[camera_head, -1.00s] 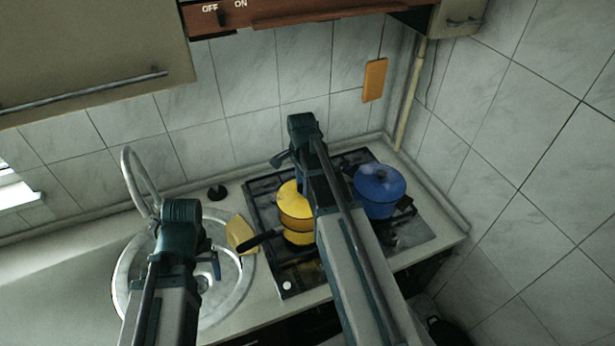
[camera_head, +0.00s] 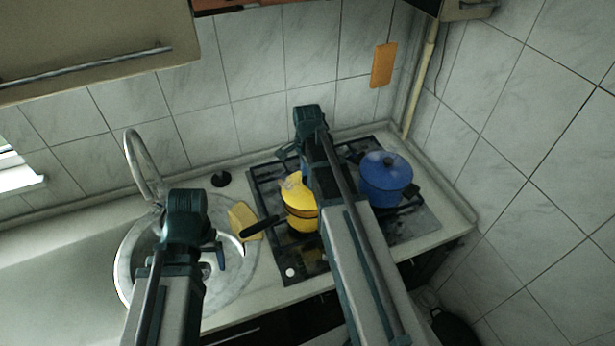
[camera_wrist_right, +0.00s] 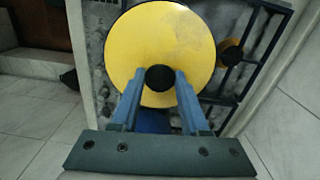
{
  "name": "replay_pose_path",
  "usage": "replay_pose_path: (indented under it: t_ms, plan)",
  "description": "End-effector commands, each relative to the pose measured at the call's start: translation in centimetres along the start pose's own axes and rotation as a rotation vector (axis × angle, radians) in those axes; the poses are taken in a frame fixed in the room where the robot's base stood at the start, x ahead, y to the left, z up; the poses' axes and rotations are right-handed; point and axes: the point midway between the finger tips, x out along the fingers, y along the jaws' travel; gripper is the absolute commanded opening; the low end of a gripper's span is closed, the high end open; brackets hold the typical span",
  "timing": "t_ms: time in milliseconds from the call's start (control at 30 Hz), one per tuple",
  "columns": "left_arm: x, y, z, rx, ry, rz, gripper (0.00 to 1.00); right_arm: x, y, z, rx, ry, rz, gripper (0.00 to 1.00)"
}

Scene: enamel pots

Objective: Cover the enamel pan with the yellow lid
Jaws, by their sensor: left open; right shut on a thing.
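The yellow lid (camera_wrist_right: 160,35) fills the upper middle of the right wrist view, with its black knob (camera_wrist_right: 159,76) between the fingertips of my right gripper (camera_wrist_right: 159,84). The right gripper is shut on that knob. In the head view the lid (camera_head: 297,190) is partly hidden by my right arm and sits at the top of the yellow enamel pan (camera_head: 304,223). I cannot tell whether it rests on the rim. The pan stands on the hob, its black handle (camera_head: 260,227) pointing left and forward. My left gripper (camera_head: 219,256) is open and empty above the sink.
A blue lidded pot (camera_head: 385,180) stands right of the pan on the hob (camera_head: 405,228). A yellow block-like thing (camera_head: 243,219) lies between the sink (camera_head: 130,262) and the hob. A tap (camera_head: 142,165) rises behind the sink. Tiled walls close the back and right.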

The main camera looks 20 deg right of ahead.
Motion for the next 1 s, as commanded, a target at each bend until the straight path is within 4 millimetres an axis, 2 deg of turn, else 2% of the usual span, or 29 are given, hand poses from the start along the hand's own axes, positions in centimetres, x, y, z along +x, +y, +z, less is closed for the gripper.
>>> replay_pose_path:
  t_ms: [33,400,1000]
  plan:
    - [0.7,0.1,0.0,0.001,0.000,0.000,0.81,0.7,0.0,0.0,0.000,0.000,0.000,0.00]
    - [2.8,0.2,-0.2,0.006,0.000,-0.001,0.81,2.9,0.0,0.0,0.000,0.000,0.000,0.00]
    - [3.0,0.3,-0.2,0.007,0.000,-0.001,0.81,3.0,0.0,0.0,0.000,0.000,0.000,0.00]
